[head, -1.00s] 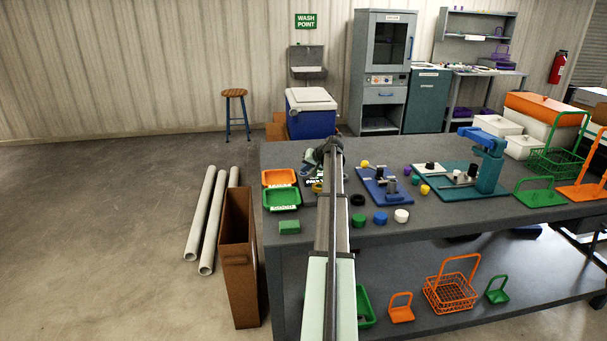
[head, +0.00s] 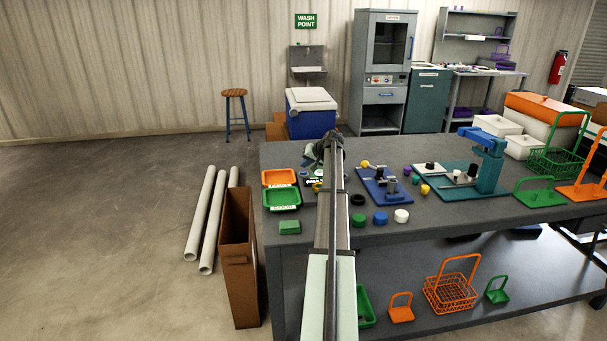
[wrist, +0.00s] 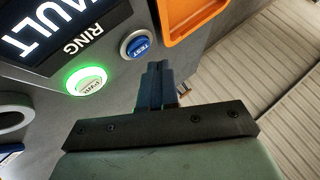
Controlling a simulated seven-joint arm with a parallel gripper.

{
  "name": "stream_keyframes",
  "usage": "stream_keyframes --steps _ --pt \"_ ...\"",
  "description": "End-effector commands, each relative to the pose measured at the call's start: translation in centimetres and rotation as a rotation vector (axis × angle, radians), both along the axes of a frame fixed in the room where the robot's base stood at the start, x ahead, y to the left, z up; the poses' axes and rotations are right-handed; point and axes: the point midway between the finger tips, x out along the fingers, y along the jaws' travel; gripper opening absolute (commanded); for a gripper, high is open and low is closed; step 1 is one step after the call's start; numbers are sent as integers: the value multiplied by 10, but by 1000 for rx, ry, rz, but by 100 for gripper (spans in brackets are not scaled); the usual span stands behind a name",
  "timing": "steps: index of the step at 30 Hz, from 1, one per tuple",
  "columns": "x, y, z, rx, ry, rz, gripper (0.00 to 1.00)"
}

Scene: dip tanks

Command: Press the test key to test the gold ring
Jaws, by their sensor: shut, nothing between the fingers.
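The blue test key (wrist: 138,44), marked TEST, sits in a grey ring on the tester panel in the wrist view. My gripper (wrist: 157,68) is shut and empty, its fingertips just beside the key, toward the lower right in the picture. I cannot tell how high they are above the panel. A green-lit button (wrist: 87,80) glows beside the key; its label is unclear. The tester's dark display (wrist: 55,28) shows letters ending in AULT, and RING. A yellow ring (head: 317,187), possibly the gold ring, is partly hidden by my arm in the head view.
An orange tray (wrist: 190,14) lies close to the key; it also shows in the head view (head: 278,177) behind a green tray (head: 282,198). A blue fixture (head: 378,187) and several coloured caps stand right of my arm.

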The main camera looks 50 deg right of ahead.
Motion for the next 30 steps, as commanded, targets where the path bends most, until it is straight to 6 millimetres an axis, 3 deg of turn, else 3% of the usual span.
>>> stream_keyframes --steps 15,30 --pt "0 0 41 0 0 0 0" --pt "0 0 44 0 0 0 0"
